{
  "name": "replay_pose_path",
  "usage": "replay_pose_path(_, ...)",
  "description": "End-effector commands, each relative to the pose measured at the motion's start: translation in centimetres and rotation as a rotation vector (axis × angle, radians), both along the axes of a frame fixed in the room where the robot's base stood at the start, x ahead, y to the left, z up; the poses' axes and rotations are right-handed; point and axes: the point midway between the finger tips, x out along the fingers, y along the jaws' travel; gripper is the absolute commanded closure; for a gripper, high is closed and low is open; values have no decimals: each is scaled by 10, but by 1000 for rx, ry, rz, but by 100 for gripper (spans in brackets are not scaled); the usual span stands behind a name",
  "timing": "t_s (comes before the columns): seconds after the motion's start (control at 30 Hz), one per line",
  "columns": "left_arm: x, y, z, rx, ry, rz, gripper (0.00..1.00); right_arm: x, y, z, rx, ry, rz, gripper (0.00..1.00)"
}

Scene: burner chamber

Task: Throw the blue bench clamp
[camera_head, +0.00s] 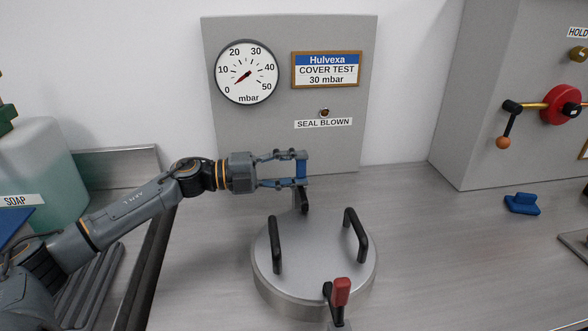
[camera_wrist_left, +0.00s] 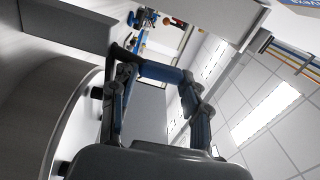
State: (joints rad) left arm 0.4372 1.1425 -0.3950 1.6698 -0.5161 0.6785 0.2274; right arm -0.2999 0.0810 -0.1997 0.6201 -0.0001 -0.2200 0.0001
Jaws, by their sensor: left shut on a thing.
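The blue bench clamp (camera_head: 301,170) stands at the back edge of the round metal cover (camera_head: 290,290), its blue handle upright above a black arm. My left gripper (camera_head: 298,168) comes in from the left and is shut on the blue handle, one finger on each side. In the left wrist view the blue handle (camera_wrist_left: 160,72) spans between the two fingers. The clamp's lower part is partly hidden behind the cover's rear. My right gripper is not in view.
A red-handled clamp (camera_head: 341,292) stands at the cover's front. Black handles (camera_head: 357,232) rise from the cover. Behind stands a grey panel with a pressure gauge (camera_head: 246,72) reading near 0. A blue piece (camera_head: 522,204) lies at right. A soap container (camera_head: 45,170) is at left.

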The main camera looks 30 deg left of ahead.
Motion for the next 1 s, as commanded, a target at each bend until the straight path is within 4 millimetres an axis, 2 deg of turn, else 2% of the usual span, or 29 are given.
replay_pose_path(0.13, 0, 0, -1, 0, 4, -2, 100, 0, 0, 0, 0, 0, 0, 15)
replay_pose_path(0.17, 0, 0, -1, 0, 4, -2, 47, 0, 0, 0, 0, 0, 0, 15)
replay_pose_path(0.2, 0, 0, -1, -1, 3, -1, 43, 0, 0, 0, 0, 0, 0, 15)
replay_pose_path(0.57, -2, 3, -1, 0, 4, 1, 43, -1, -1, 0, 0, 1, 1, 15)
replay_pose_path(1.0, -38, 50, -3, 2, 9, 2, 43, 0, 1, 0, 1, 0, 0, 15)
